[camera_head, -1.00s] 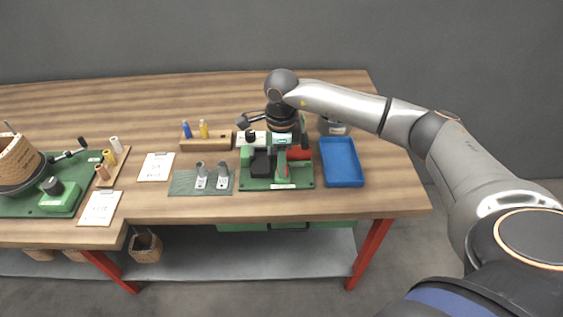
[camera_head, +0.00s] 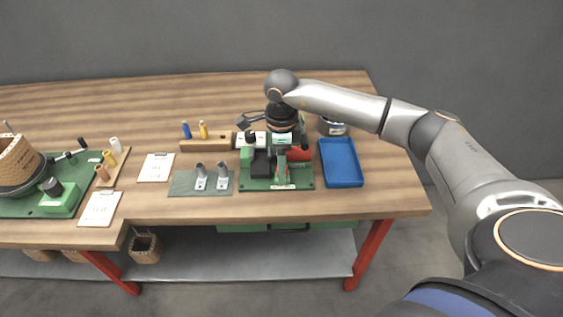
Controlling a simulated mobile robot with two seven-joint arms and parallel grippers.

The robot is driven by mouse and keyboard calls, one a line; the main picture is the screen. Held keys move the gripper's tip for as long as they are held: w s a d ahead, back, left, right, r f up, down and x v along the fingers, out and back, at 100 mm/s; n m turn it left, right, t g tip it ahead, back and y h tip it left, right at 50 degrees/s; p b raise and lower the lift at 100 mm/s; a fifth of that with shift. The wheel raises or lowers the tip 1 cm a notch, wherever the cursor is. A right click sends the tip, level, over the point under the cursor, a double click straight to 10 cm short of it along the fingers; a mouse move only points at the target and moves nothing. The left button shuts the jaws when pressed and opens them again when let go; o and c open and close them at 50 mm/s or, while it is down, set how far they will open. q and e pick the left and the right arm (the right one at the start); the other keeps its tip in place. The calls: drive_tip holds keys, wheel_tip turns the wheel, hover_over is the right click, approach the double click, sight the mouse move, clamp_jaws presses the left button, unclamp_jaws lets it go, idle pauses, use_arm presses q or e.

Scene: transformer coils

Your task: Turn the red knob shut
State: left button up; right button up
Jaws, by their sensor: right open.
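A red part (camera_head: 300,154), likely the red knob, shows on the right side of a small green-based machine (camera_head: 262,184) on the wooden table. My right gripper (camera_head: 281,164) points down over this machine, just left of the red part. Its fingers are small here and partly merge with the machine, but it looks open. Whether it touches the knob cannot be told. The gripper and wrist hide part of the machine behind them. My left gripper is not in view.
A blue tray (camera_head: 341,163) stands just right of the machine. Two grey metal pieces (camera_head: 222,177) stand on a green mat (camera_head: 185,184) to its left. A wooden block (camera_head: 190,146) with bottles is behind. A larger coil machine (camera_head: 62,203) stands far left.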

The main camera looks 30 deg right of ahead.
wheel_tip(320, 180, up, 12)
drive_tip(key=shift+r, duration=0.25)
idle(0.6)
